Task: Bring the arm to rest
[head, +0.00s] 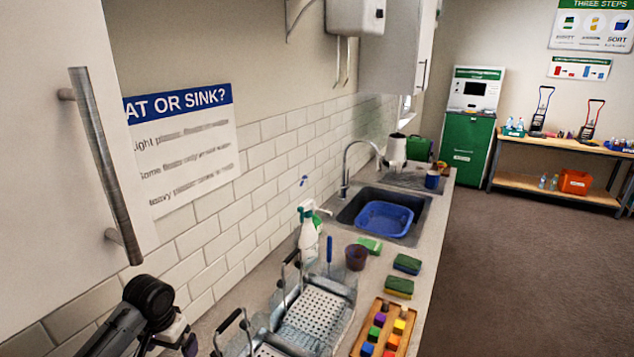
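Part of one of my arms (135,318), dark and grey with a black rounded joint, shows at the bottom left corner. It is in front of the tiled wall and to the left of the dish racks. Its lower end runs out of the picture, and I cannot make out gripper fingers on it. My other arm does not show.
A cabinet door with a long handle (105,165) is close at the left. A blue basin (385,218) sits in the sink. Floor at right is clear.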

